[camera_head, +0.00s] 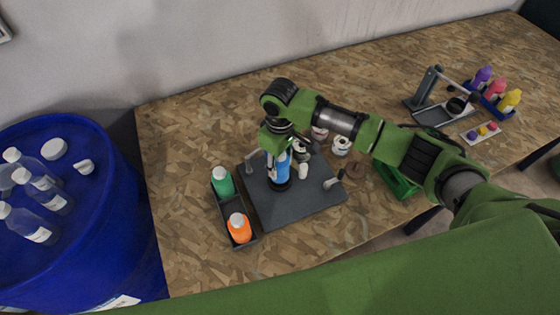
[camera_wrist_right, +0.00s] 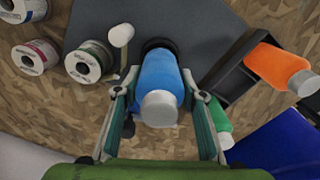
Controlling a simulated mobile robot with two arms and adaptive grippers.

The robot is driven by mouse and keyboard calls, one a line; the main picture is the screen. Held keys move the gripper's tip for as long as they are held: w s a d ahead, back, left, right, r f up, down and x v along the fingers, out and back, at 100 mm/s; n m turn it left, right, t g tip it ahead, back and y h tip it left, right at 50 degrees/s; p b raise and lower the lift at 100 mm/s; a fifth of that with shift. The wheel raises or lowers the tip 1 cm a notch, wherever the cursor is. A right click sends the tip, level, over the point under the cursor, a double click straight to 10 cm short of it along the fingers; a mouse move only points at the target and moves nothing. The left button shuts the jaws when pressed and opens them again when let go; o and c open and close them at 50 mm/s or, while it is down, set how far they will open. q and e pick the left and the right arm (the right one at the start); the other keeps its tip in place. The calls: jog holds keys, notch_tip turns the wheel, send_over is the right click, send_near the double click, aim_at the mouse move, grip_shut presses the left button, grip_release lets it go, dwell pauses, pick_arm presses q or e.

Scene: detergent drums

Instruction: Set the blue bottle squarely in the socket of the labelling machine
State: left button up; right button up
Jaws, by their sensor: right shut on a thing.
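The blue bottle (camera_head: 283,171) stands about upright over the dark plate of the labelling machine (camera_head: 310,205). My right gripper (camera_head: 279,150) is shut on it from above, and in the wrist view its two fingers (camera_wrist_right: 159,92) flank the blue bottle (camera_wrist_right: 157,76), white cap toward the camera. The black round socket (camera_wrist_right: 158,44) shows at the bottle's bottom end, and in the head view the socket (camera_head: 281,185) is right under it. I cannot tell whether the bottle's base is inside the socket or just above it. My left gripper is not in view.
A dark tray (camera_head: 229,216) with a green bottle (camera_head: 222,181) and an orange bottle (camera_head: 239,228) stands left of the plate. Label rolls (camera_wrist_right: 89,62) lie beside the machine. A blue drum (camera_head: 108,215) with clear bottles is at left. The table's back left is clear.

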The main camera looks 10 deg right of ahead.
jog(key=shift+f, duration=0.8)
dwell(0.9)
jog(key=shift+f, duration=0.3)
jog(key=o, duration=1.4)
jog(key=shift+c, duration=0.2)
jog(key=o, duration=0.4)
